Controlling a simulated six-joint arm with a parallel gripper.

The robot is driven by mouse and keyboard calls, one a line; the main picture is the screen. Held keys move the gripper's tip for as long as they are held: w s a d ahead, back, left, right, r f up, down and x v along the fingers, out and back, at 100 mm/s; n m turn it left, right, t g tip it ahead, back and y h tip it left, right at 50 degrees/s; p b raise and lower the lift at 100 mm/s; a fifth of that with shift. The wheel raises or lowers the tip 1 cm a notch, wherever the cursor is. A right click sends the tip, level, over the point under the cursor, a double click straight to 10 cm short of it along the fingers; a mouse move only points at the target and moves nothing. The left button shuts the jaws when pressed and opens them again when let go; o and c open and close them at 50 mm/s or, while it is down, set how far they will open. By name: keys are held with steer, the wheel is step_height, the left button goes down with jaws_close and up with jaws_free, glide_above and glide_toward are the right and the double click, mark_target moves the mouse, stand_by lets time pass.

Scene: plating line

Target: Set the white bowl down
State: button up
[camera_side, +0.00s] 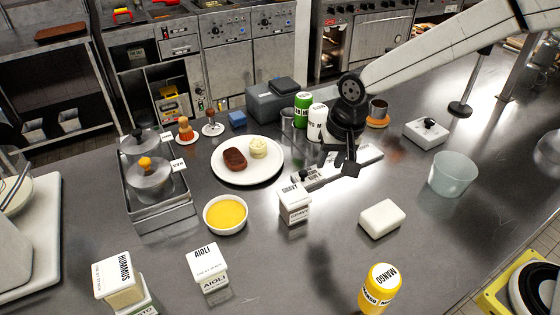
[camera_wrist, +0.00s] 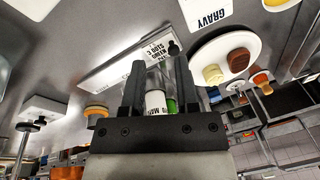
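The white bowl (camera_side: 226,229) stands upright on the steel counter, left of centre in the side view, filled with something yellow (camera_side: 226,213). I cannot make it out in the wrist view. My gripper (camera_side: 343,168) hangs above the counter to the right of the bowl and farther back, well apart from it. In the wrist view its two black fingers (camera_wrist: 160,85) stand apart with no held object visible between them; containers show behind the gap.
A plate (camera_side: 247,175) with meat lies behind the bowl. A gravy box (camera_side: 295,207) and an aioli box (camera_side: 209,264) stand near it. A metal tray (camera_side: 160,217) with lidded pots is left. A white block (camera_side: 381,219), mango jar (camera_side: 379,287) and clear tub (camera_side: 453,175) are right.

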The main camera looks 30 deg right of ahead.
steer(key=s+d+n, duration=0.1)
steer(key=s+d, duration=0.3)
steer(key=s+d+f+n, duration=0.1)
steer(key=s+d, duration=0.3)
steer(key=s+d+f+n+h, duration=0.1)
steer(key=s+d+n, duration=0.1)
steer(key=s+d, duration=0.2)
steer(key=shift+s+d+f+t, duration=0.2)
steer(key=shift+d+f+t, duration=0.1)
steer(key=shift+d, duration=0.25)
steer(key=shift+s+d+f, duration=0.1)
steer(key=shift+s+d, duration=0.1)
steer(key=shift+s, duration=0.25)
